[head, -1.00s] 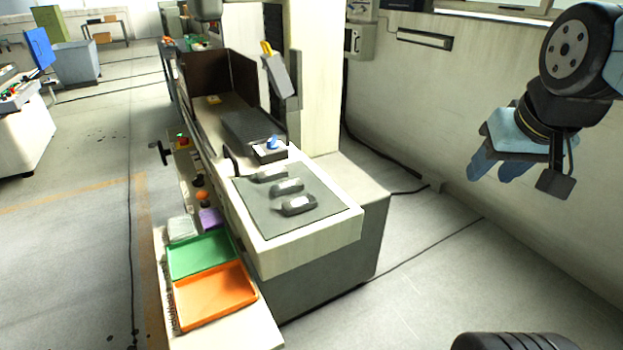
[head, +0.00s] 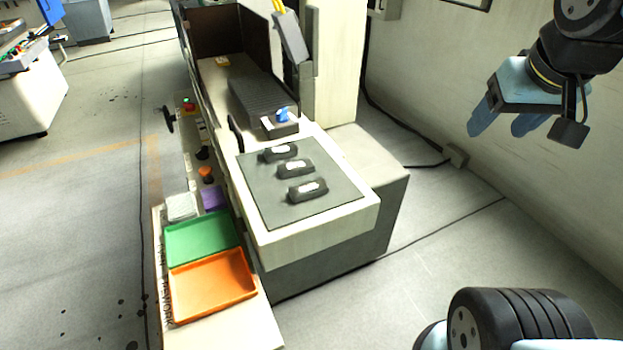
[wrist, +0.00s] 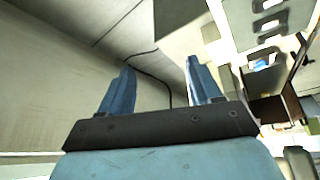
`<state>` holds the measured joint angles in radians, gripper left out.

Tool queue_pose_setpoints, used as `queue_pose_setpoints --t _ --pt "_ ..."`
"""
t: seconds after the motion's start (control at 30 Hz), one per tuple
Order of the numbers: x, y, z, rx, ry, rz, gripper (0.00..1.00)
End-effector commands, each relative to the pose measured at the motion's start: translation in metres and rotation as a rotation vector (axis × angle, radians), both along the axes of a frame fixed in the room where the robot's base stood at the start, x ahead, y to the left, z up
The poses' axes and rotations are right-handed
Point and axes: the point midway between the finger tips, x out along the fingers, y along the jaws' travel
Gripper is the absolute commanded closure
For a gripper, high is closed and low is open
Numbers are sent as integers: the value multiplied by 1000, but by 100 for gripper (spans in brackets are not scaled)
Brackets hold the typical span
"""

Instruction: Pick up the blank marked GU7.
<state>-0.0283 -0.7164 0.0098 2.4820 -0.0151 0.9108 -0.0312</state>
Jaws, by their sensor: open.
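Three dark grey blanks lie in a row on the grey mat (head: 258,192) on the machine's front table: a far one (head: 280,152), a middle one (head: 295,169) and a near one (head: 308,190). Each has a pale label on top, too small to read, so I cannot tell which is GU7. My gripper (head: 500,122) is open and empty, up in the air to the right of the table, well apart from the blanks. In the wrist view its two blue fingers (wrist: 158,88) stand apart, and the blanks show at the upper right.
A green tray (head: 200,238) and an orange tray (head: 212,285) sit on a lower shelf at the left. The wall is close on the right.

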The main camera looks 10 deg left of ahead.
Motion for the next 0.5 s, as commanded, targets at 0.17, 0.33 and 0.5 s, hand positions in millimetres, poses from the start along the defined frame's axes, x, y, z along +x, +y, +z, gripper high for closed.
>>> queue_pose_setpoints --t 0.17,0.33,0.5 --pt "27 30 -4 -119 90 230 28" --pt "53 72 -12 -260 184 508 28" --pt "74 121 -24 -397 269 793 28"
